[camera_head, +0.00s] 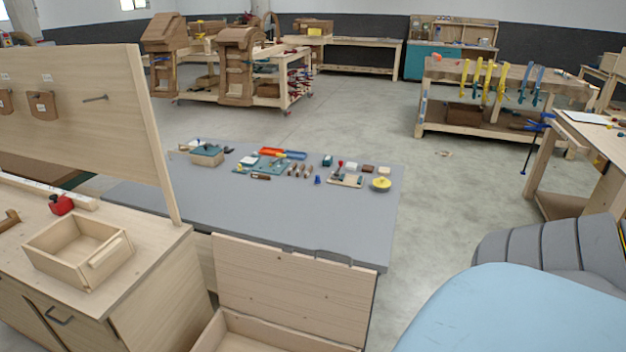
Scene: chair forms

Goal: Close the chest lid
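A light wooden chest (250,341) stands at the bottom centre, in front of the grey table, and the frame's lower edge cuts it off. Its lid (293,290) is open and stands nearly upright at the back of the chest, leaning close to the table's near edge. Part of the chest's inside shows below the lid. Neither of my grippers is in view, so I see nothing touching the lid.
The grey table (280,213) behind the lid carries several small tools and boxes. A wooden bench with an open box (78,250) stands at the left, close to the chest. A blue padded surface (520,312) and grey cushioned seat (555,245) fill the lower right.

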